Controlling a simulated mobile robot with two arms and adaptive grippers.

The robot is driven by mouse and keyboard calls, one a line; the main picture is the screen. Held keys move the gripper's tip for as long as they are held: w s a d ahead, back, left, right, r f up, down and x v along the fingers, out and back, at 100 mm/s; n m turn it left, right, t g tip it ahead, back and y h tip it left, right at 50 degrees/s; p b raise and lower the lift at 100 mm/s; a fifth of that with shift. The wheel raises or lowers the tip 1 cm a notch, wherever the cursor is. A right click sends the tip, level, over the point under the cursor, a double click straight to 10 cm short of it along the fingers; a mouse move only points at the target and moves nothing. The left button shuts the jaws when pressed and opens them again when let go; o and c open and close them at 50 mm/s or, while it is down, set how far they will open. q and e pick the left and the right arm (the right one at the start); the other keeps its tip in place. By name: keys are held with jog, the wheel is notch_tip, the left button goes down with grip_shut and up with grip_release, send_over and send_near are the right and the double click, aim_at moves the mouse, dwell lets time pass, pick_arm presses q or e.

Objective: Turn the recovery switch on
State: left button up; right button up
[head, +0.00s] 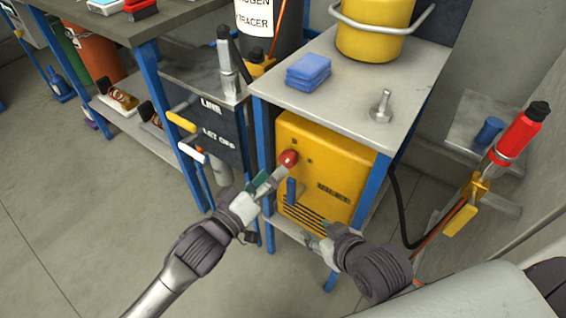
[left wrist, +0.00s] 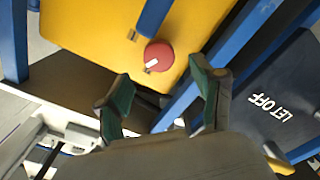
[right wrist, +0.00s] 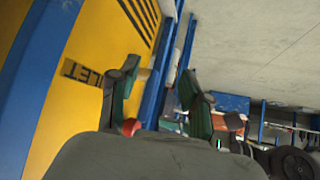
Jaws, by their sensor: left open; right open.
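A yellow machine (head: 330,158) stands on the shelf under the grey-topped bench. A round red knob (head: 289,158) sits on its front. I cannot read any label that names the recovery switch. In the left wrist view the red knob (left wrist: 160,54) has a white mark and lies just beyond my open left gripper (left wrist: 163,92). In the head view my left gripper (head: 268,185) is just below and left of the knob. My right gripper (head: 318,240) is open and empty, low in front of the machine. The right wrist view shows lettering (right wrist: 83,74) on the yellow front.
A blue handle (head: 291,191) stands out from the machine close to my left gripper. Blue bench legs (head: 368,190) flank the machine. A dark panel marked "LET OFF" (head: 217,140) with yellow and white levers is to the left.

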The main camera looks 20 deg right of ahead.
aim_at(284, 161)
pick_arm(q)
jog(key=b+x, duration=0.1)
jog(key=x, duration=0.4)
jog(key=shift+w+d, duration=0.2)
jog(key=shift+d, duration=0.05)
pick_arm(e)
jog(key=w+a+r+t+y, duration=0.1)
jog(key=w+a+r+t, duration=0.1)
jog(key=w+r+t, duration=0.2)
jog(key=shift+w+r, duration=0.2)
jog(key=shift+r, duration=0.15)
